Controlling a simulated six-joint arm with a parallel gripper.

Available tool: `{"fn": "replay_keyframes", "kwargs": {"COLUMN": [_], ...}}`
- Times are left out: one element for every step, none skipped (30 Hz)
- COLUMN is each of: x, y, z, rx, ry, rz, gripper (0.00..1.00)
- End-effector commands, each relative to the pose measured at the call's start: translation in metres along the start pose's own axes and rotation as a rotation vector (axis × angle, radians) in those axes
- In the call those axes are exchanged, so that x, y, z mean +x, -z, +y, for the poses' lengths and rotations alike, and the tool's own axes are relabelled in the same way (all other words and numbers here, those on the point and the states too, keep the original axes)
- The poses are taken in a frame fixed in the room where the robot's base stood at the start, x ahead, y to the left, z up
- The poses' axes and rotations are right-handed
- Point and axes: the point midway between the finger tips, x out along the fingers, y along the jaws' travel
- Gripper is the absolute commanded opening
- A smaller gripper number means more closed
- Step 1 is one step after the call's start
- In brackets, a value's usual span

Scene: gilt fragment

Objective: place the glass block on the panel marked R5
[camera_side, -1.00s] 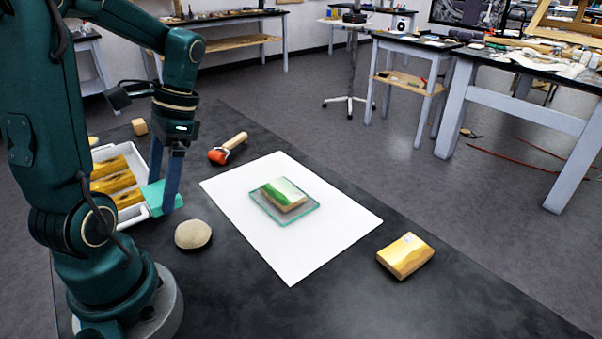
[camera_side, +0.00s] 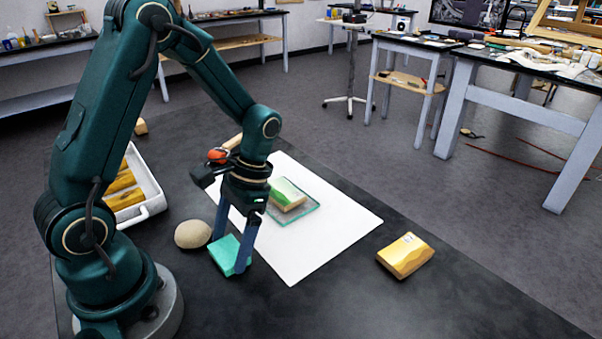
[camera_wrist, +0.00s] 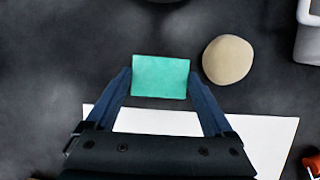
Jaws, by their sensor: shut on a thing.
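The teal glass block (camera_side: 225,252) is clasped between the two blue fingers of my gripper (camera_side: 231,254), low over the dark table. In the wrist view, the glass block (camera_wrist: 160,76) sits between the fingertips of my gripper (camera_wrist: 160,85). A yellow-topped panel (camera_side: 405,254) lies on the table at right with a small pale tag, too small to read. A green and white panel (camera_side: 289,196) lies on a clear glass plate (camera_side: 306,214) on the white sheet, partly behind my wrist. More yellow panels (camera_side: 120,184) lie in the tray. No R5 mark is legible.
A round beige stone (camera_side: 193,234) lies just left of the block; it also shows in the wrist view (camera_wrist: 228,59). The white sheet (camera_side: 325,243) is beside the fingers. A white tray (camera_side: 152,206) stands at left. A red roller (camera_side: 218,155) lies behind my wrist.

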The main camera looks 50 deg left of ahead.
Motion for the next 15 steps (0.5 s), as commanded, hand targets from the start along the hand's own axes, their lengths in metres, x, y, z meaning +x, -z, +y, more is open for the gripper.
{"fn": "replay_keyframes", "kwargs": {"x": [0.0032,0.0039,0.0042,0.0041,0.0039,0.0038,0.0038,0.0037,0.0039,0.0043,0.0050,0.0061,0.0069,0.0065,0.0064], "y": [0.0006,0.0010,0.0014,0.0016,0.0015,0.0015,0.0015,0.0015,0.0015,0.0016,0.0019,0.0024,0.0027,0.0028,0.0027], "z": [0.0000,-0.0001,-0.0002,-0.0002,-0.0002,-0.0003,-0.0003,-0.0003,-0.0003,-0.0003,-0.0003,-0.0003,-0.0003,-0.0004,-0.0004], "rx": [0.000,-0.001,-0.001,-0.001,-0.001,-0.001,0.000,0.000,0.000,0.000,0.000,0.000,0.000,0.000,0.000], "ry": [-0.001,0.000,0.000,0.000,0.000,0.000,0.000,0.000,0.000,0.000,0.000,0.000,0.000,0.000,0.000], "rz": [-0.003,-0.002,-0.001,0.000,0.001,0.001,0.001,0.001,0.000,0.000,0.000,0.000,0.000,0.001,0.001], "gripper": [0.22,0.22,0.22,0.22,0.22,0.22,0.22,0.22,0.22,0.22,0.22,0.22,0.22,0.98,1.00]}}
